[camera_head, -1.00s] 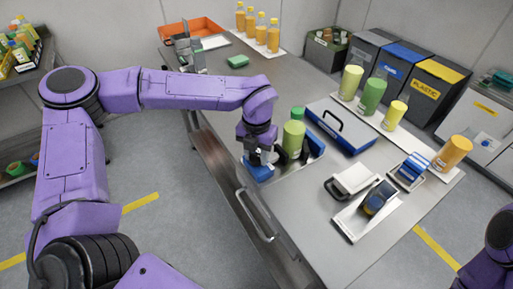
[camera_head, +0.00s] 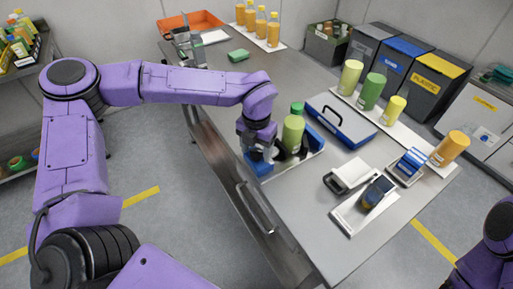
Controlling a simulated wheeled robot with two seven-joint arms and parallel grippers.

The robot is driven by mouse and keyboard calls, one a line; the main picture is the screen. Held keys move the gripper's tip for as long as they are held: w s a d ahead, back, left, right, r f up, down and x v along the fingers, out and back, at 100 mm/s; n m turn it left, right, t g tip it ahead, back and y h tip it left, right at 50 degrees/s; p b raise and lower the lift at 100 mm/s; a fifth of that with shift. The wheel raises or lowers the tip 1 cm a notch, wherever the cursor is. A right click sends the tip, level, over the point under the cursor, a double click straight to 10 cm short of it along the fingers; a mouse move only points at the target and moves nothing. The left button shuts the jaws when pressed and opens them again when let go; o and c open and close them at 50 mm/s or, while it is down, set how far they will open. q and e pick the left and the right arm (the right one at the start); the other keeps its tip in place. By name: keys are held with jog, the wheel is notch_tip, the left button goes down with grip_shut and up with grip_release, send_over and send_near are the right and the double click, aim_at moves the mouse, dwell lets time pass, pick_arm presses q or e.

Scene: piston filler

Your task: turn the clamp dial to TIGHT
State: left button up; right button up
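The piston filler (camera_head: 312,143) is a blue-edged unit on the metal table, with a green bottle (camera_head: 293,132) standing upright in it. My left gripper (camera_head: 262,158) points down at the near left corner of this unit, just left of the bottle. The wrist covers the spot, so the clamp dial and its marks cannot be made out. Whether the fingers are open or closed is too small to tell. Of my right arm only a purple part shows at the lower right edge; its gripper is out of the picture.
A blue and grey case (camera_head: 341,122) lies behind the filler. Green and yellow bottles (camera_head: 370,92) stand on a white strip beyond it. A handheld device (camera_head: 376,191) lies on a tray at the front right. Orange bottles (camera_head: 260,27) stand at the far end. The table's middle left is fairly clear.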

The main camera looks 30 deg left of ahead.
aim_at(256, 152)
pick_arm(q)
notch_tip(256, 152, up, 11)
jog(key=b, duration=0.1)
jog(key=shift+f, duration=0.2)
jog(key=shift+s+a+f, duration=0.1)
dwell(0.6)
